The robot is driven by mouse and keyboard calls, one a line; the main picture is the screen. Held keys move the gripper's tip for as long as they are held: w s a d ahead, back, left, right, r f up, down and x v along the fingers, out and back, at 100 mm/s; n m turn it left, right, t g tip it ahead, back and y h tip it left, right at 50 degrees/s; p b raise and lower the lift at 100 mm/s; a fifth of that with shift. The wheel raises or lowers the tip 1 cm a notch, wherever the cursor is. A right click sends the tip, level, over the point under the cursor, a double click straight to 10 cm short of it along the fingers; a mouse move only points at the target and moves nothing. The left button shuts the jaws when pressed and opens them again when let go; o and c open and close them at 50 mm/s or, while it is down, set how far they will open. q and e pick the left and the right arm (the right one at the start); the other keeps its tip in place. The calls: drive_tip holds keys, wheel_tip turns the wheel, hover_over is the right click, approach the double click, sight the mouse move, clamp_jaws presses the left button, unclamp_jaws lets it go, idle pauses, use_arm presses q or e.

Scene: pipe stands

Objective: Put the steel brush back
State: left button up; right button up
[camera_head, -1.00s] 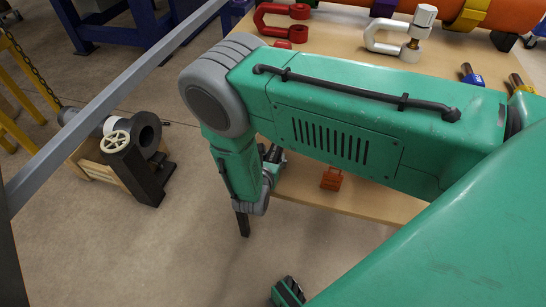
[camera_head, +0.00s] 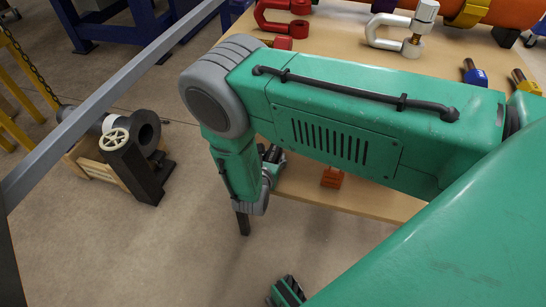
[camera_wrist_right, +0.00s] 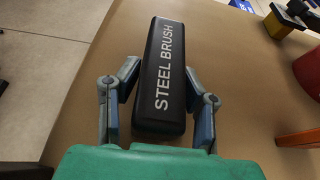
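The steel brush (camera_wrist_right: 170,55) is a black block with white "STEEL BRUSH" lettering in the right wrist view. It lies between the two blue-grey fingers of my right gripper (camera_wrist_right: 160,92), which press against its sides. In the head view my right arm reaches across from the right and bends down at the table's near left edge. There the right gripper (camera_head: 256,203) is small and partly hidden by the arm. A dark end (camera_head: 243,224) points down below it, probably the brush.
A blue-collared tool (camera_head: 475,74) lies at right.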

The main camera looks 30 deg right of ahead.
drive_tip(key=o, duration=0.5)
drive_tip(key=shift+o, duration=0.2)
drive_tip(key=shift+v, duration=3.8)
